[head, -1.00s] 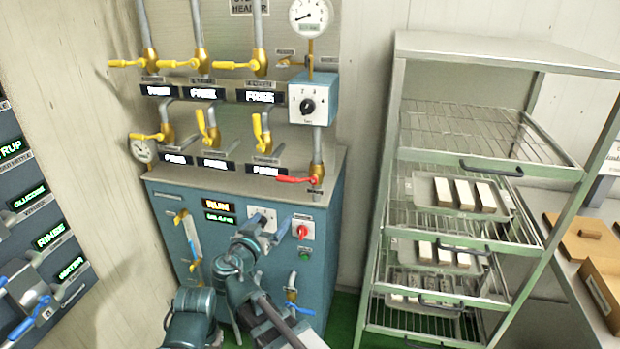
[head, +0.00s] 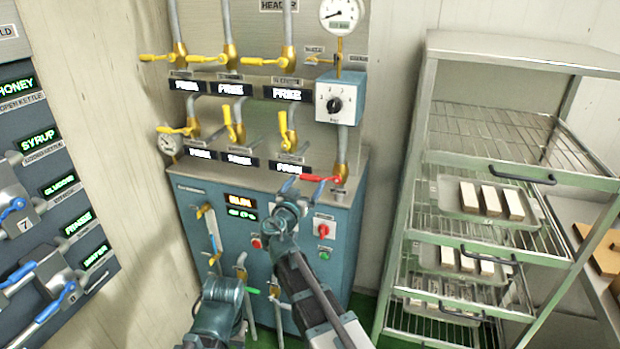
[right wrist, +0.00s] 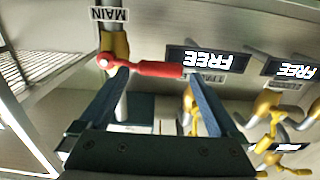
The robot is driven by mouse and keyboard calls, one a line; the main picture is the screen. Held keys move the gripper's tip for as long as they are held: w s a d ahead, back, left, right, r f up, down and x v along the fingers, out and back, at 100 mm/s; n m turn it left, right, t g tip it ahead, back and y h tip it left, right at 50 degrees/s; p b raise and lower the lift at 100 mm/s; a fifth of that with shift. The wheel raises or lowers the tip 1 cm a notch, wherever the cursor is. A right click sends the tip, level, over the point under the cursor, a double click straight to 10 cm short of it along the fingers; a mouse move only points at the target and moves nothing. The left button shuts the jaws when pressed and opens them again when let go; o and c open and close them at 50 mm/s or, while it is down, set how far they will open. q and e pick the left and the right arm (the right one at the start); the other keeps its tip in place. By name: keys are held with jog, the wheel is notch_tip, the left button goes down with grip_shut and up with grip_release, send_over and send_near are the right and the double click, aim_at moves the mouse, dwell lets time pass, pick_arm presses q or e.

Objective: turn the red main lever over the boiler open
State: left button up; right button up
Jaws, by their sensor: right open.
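The red main lever (head: 320,178) lies roughly level on its brass valve, at the right end of the boiler's top. In the right wrist view, the red main lever (right wrist: 150,69) reaches from its pivot at left towards the right, under an upside-down MAIN label. My right gripper (head: 305,186) is open at the lever, just in front of it. In the wrist view its two blue fingers (right wrist: 157,78) are spread, their tips close to the lever near its two ends. Contact cannot be told.
The blue boiler cabinet (head: 185,197) carries yellow valve levers (head: 230,123) left of the red one. A blue dial box (head: 340,98) sits above. A steel rack (head: 420,150) with trays stands at right. A valve panel (head: 40,160) is at far left.

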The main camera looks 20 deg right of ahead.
aim_at(309, 179)
jog(key=shift+x, duration=2.05)
grip_shut()
